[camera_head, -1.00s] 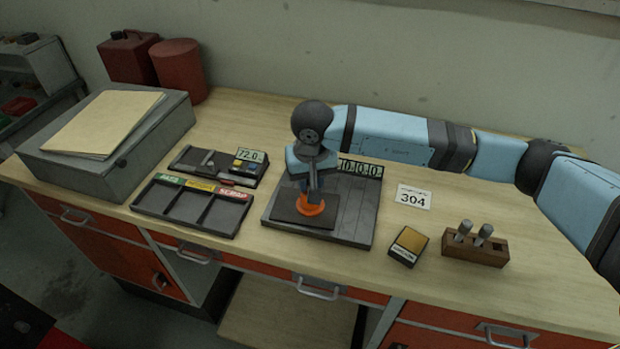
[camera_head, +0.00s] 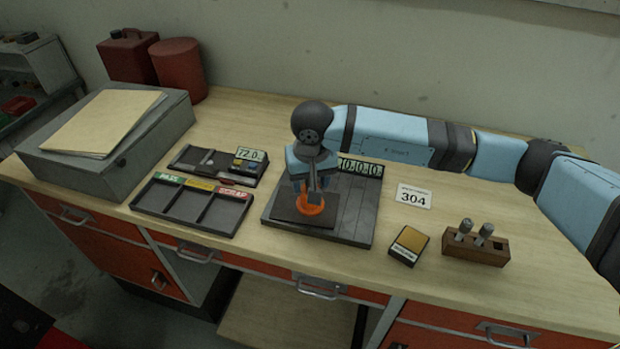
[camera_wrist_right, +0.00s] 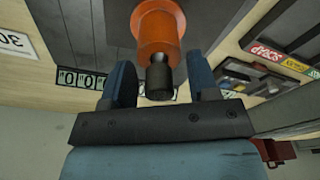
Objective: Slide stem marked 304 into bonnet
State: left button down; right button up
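The orange bonnet (camera_head: 311,208) stands on a dark plate (camera_head: 290,212) on a grey base. In the right wrist view the bonnet (camera_wrist_right: 158,35) has a dark stem (camera_wrist_right: 158,75) standing in its opening, in line with it. Any marking on this stem cannot be read. My right gripper (camera_head: 314,188) is right above the bonnet, pointing down. Its blue fingers (camera_wrist_right: 161,85) are spread on either side of the stem, with gaps between, so it is open. How deep the stem sits is hidden. My left gripper is not in view.
A card reading 304 (camera_head: 413,197) lies right of the base. A wooden block (camera_head: 476,248) holds two grey stems. A yellow-topped box (camera_head: 409,244) lies nearby. Left are a three-compartment tray (camera_head: 195,217), a tool tray (camera_head: 215,172) and a grey case (camera_head: 110,165). The front right tabletop is clear.

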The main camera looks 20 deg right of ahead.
jog(key=shift+r, duration=0.4)
notch_tip(320, 180, up, 13)
jog(key=s+b, duration=0.1)
jog(key=b, duration=0.1)
jog(key=shift+s, duration=0.35)
jog(key=shift+a, duration=0.1)
jog(key=shift+f, duration=0.1)
